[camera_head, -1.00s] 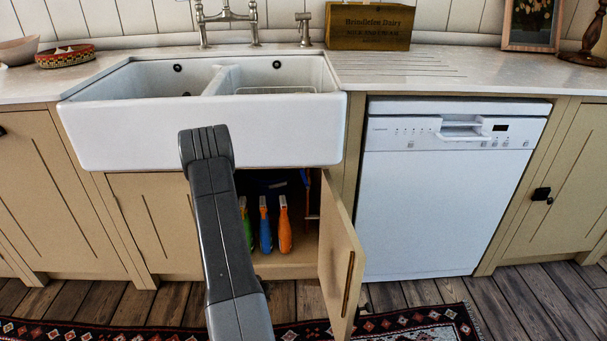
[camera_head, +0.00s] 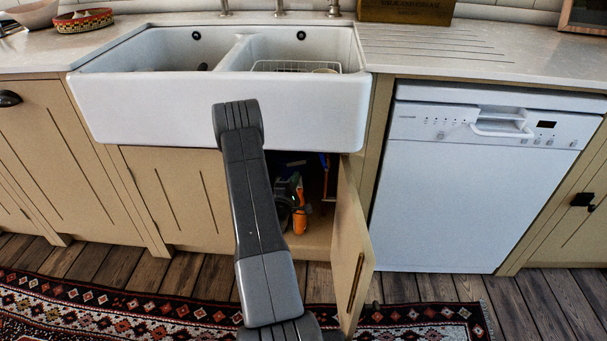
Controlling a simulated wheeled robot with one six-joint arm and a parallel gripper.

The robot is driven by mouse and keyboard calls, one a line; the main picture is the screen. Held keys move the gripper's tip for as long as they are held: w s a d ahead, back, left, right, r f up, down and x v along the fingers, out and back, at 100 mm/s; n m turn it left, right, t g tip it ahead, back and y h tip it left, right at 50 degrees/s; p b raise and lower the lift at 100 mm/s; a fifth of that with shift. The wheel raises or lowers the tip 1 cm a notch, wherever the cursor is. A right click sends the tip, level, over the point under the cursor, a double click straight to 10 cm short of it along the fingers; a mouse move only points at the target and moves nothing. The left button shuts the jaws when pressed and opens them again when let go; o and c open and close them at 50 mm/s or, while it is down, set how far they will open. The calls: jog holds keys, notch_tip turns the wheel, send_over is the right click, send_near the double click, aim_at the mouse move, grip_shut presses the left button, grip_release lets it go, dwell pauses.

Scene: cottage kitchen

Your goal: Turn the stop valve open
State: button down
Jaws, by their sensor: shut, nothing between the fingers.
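The open cupboard (camera_head: 318,232) under the sink is dark inside. A thin orange-brown upright pipe (camera_head: 325,182) shows at its right side, with a small blue patch near its top. I cannot make out the stop valve or how its handle is turned. My arm stands in front of the cupboard and hides its left part. A small grey-green shape (camera_head: 283,190) shows just right of my arm inside the cupboard; I cannot tell what it is. My gripper's fingers cannot be seen.
The cupboard door (camera_head: 351,250) stands open at the right of the opening. An orange-handled thing (camera_head: 299,217) stands inside. The white sink (camera_head: 170,118) juts out above, and a white dishwasher (camera_head: 450,200) is to the right. A patterned rug (camera_head: 110,310) lies on the floor.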

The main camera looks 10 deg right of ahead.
aim_at(324, 161)
jog(key=w+d+r+b, duration=0.1)
jog(key=w+d+b, duration=0.1)
jog(key=w+d, duration=0.4)
jog(key=shift+w+d+r+b, duration=0.3)
jog(key=shift+d+b, duration=0.1)
jog(key=shift+d, duration=0.3)
jog(key=shift+d+r, duration=0.3)
jog(key=shift+d, duration=0.1)
jog(key=shift+b, duration=0.3)
